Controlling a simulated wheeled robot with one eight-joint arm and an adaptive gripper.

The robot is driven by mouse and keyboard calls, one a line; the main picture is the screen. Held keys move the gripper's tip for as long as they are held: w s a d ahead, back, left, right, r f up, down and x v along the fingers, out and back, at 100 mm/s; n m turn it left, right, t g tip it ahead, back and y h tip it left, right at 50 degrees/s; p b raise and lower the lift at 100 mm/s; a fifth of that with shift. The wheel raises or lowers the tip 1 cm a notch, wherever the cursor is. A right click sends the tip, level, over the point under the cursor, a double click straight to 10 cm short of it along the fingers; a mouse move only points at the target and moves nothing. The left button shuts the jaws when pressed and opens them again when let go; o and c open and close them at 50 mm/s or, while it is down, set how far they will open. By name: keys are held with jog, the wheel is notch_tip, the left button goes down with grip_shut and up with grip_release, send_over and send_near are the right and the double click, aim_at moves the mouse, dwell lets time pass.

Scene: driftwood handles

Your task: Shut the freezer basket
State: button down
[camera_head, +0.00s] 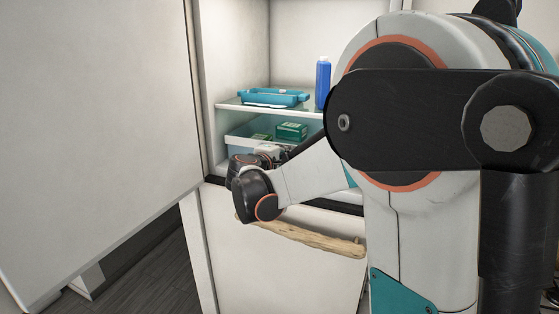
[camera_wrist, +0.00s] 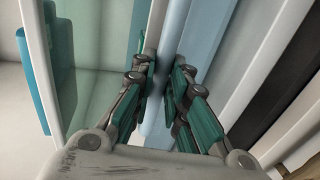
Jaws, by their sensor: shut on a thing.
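The freezer basket (camera_head: 238,139) is a pale blue, see-through bin low in the open cabinet, under the glass shelf. Its front is mostly hidden behind my wrist in the head view, so how far it stands out is hard to tell. Green boxes (camera_head: 291,131) lie in it. In the wrist view, my gripper (camera_wrist: 162,88) is shut on the basket's pale blue front edge (camera_wrist: 177,24), with one finger on each side. In the head view my arm covers most of the fingers.
The large white door (camera_head: 100,130) stands open at the left. A teal tray (camera_head: 273,97) and a blue bottle (camera_head: 323,82) are on the glass shelf (camera_head: 232,104) above. Below is a white front (camera_head: 265,265) with a driftwood handle (camera_head: 315,238).

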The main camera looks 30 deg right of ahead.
jog(key=c, duration=1.6)
grip_release()
jog(key=shift+s+a, duration=0.1)
jog(key=v, duration=1.2)
jog(key=shift+f, duration=0.1)
jog(key=s+a+f+m+g+y+b, duration=0.1)
jog(key=s+a+f+y+b, duration=0.3)
jog(key=s+f+b, duration=0.4)
jog(key=s+a+f+m+y+b, duration=0.4)
jog(key=s+f+b, duration=0.5)
jog(key=f, duration=0.9)
jog(key=s+a+f+m+g+y+b, duration=0.1)
jog(key=s+a+f+y+b, duration=0.3)
jog(key=s+f+b, duration=0.4)
jog(key=shift+s+a+f+m+g+b, duration=0.15)
jog(key=shift+f+m+b, duration=0.15)
jog(key=shift+f, duration=0.65)
jog(key=shift+s+a+f+m+g+b, duration=0.15)
jog(key=shift+f+m+b, duration=0.2)
jog(key=shift+f, duration=0.65)
jog(key=shift+s+a+f+m+b, duration=0.15)
jog(key=shift+f+b, duration=0.25)
jog(key=shift+f, duration=0.55)
